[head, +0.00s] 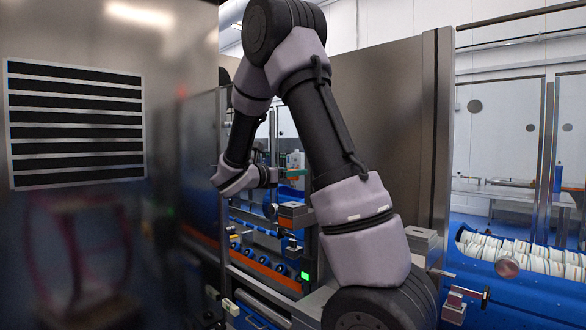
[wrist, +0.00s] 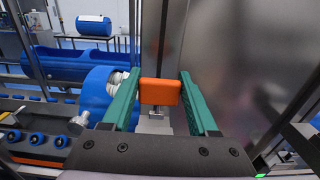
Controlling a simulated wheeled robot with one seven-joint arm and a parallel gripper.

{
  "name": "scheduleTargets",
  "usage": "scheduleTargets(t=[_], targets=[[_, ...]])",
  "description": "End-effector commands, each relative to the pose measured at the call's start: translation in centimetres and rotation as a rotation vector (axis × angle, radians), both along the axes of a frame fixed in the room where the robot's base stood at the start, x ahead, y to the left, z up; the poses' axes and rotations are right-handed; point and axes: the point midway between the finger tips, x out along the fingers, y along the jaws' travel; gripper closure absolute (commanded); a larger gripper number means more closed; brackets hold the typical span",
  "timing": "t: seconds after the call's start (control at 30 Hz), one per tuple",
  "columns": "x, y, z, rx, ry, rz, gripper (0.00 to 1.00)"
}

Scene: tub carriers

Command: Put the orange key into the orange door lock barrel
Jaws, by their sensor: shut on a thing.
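The orange key (wrist: 160,92) shows in the wrist view as an orange block-shaped head with a short metal part below it. My gripper (wrist: 160,82) has two green fingers, one on each side of the orange head, shut on it. In the head view, the end of my arm reaches into the machine opening, and a small orange piece (head: 293,172) shows at its tip. Below that piece stands a grey block with an orange side (head: 287,222), which looks like the orange door lock barrel. The gap between key and block is hard to judge.
A grey block (head: 424,238) and a dark red block with a metal knob (head: 454,307) stand on the right. A blue tub (head: 530,285) holds white items. A conveyor with blue rollers (wrist: 38,138) runs at left in the wrist view. Steel panels (wrist: 240,60) stand close.

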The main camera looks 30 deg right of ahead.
Motion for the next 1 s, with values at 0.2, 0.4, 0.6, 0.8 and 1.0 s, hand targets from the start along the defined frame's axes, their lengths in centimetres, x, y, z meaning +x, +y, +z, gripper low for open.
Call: scheduleTargets(t=[0.2,0.4,0.6,0.8,1.0], targets=[[0.0,0.0,-2.1,-0.001,0.002,0.0,1.0],[0.0,0.0,-3.4,0.0,0.001,0.0,1.0],[0.0,0.0,-3.8,0.0,0.0,0.0,1.0],[0.0,0.0,-3.9,0.0,-0.001,0.0,1.0],[0.0,0.0,-3.8,0.0,-0.001,0.0,1.0]])
